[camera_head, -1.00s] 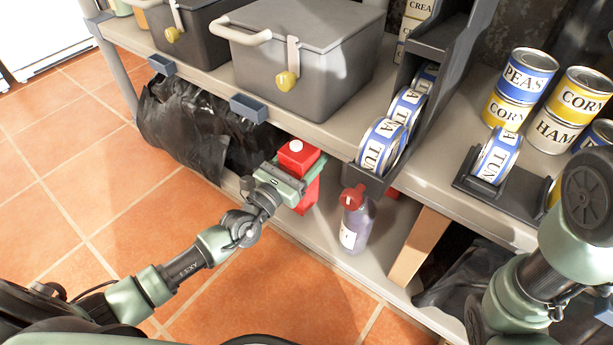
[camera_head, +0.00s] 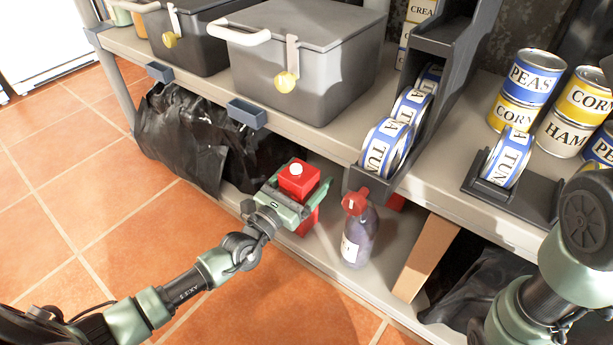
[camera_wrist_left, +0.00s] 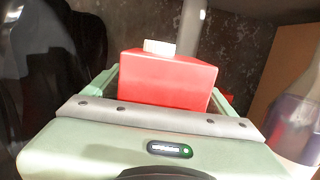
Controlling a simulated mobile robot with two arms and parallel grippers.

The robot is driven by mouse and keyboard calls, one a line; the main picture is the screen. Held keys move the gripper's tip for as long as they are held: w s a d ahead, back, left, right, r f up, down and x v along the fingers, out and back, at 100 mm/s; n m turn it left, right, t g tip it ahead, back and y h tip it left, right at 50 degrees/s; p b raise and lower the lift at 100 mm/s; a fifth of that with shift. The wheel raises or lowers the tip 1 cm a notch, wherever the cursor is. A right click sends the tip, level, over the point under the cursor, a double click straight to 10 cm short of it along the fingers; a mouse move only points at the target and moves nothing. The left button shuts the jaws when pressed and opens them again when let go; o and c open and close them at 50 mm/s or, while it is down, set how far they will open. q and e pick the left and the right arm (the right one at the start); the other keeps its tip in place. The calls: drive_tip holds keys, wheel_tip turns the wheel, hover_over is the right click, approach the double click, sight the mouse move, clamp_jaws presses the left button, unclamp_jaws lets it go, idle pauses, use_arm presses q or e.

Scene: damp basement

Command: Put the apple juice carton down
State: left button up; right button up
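The apple juice carton (camera_head: 299,179) is a red box with a white cap, upright at the front of the lower shelf (camera_head: 385,262). It also shows in the left wrist view (camera_wrist_left: 165,82), between two green fingers close against its sides. My left gripper (camera_head: 297,203) is shut on it. The carton's bottom is partly behind the gripper, so I cannot tell whether it touches the shelf. My right arm (camera_head: 560,255) shows at the right edge, but its gripper is out of view.
A purple bottle with a red cap (camera_head: 358,230) stands just right of the carton. A black bag (camera_head: 180,135) lies to the left. The upper shelf edge (camera_head: 310,140), with a tuna can rack (camera_head: 365,182), is close behind. A cardboard piece (camera_head: 425,258) stands farther right.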

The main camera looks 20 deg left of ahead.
sight(290, 194)
use_arm(q)
drive_tip(key=shift+r, duration=0.2)
drive_tip(key=p+v, duration=0.4)
drive_tip(key=v, duration=0.7)
drive_tip(key=shift+s+f, duration=0.15)
drive_tip(key=shift+s, duration=0.1)
drive_tip(key=shift+s+a, duration=0.15)
drive_tip(key=shift+s, duration=0.1)
